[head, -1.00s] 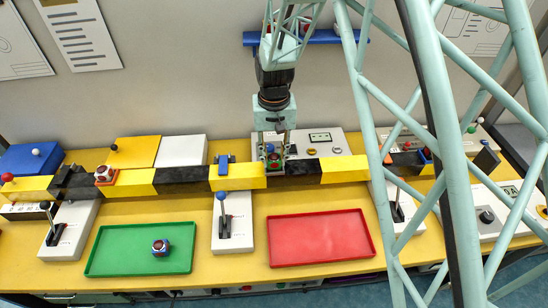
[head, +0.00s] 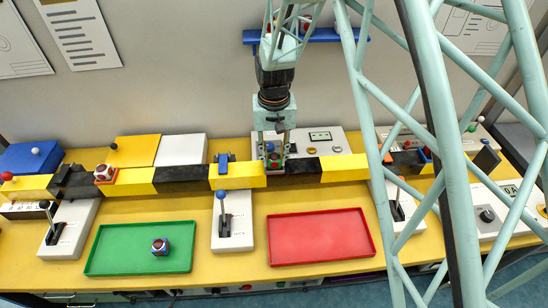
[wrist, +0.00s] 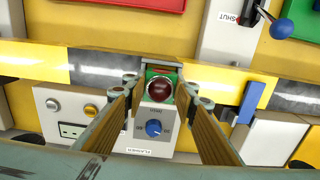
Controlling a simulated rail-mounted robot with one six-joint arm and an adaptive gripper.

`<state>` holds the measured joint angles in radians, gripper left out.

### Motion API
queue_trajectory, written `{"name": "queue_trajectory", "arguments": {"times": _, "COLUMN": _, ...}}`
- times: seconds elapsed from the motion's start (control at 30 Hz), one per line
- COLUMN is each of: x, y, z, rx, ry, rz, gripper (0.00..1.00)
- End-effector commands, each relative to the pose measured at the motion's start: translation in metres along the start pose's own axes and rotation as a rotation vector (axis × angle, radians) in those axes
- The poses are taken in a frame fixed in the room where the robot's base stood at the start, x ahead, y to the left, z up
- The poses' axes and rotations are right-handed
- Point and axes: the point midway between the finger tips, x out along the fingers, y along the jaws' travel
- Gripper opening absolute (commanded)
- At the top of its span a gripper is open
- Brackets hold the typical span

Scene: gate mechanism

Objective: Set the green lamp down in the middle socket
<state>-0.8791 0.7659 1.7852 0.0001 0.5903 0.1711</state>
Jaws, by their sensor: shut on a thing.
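The green lamp (wrist: 160,88), a green block with a dark red dome, stands between my fingertips in the wrist view. In the head view it shows small and partly covered at the striped bar. My gripper (head: 274,160) points straight down and is shut on the lamp, one finger on each side. In the wrist view the fingers (wrist: 160,92) reach the lamp from both sides. The lamp is at the bar's line, in front of a grey panel with a blue dial (wrist: 153,127). The middle socket cannot be told apart under the lamp, nor whether the lamp touches it.
A blue clamp-like piece (head: 224,165) stands beside my gripper. The red tray (head: 318,238) is empty.

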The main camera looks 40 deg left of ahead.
Motion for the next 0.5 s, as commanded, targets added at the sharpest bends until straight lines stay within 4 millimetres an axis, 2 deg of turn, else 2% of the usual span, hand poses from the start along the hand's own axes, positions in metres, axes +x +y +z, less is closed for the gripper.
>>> {"name": "queue_trajectory", "arguments": {"times": 0.4, "x": 0.0039, "y": 0.0000, "z": -0.0001, "rx": 0.000, "ry": 0.000, "rz": 0.000, "gripper": 0.13}}
{"name": "queue_trajectory", "arguments": {"times": 0.43, "x": 0.0040, "y": 0.0000, "z": -0.0001, "rx": 0.000, "ry": 0.000, "rz": 0.000, "gripper": 0.26}}
{"name": "queue_trajectory", "arguments": {"times": 0.5, "x": 0.0037, "y": 0.0000, "z": -0.0001, "rx": 0.000, "ry": 0.000, "rz": 0.000, "gripper": 0.33}}
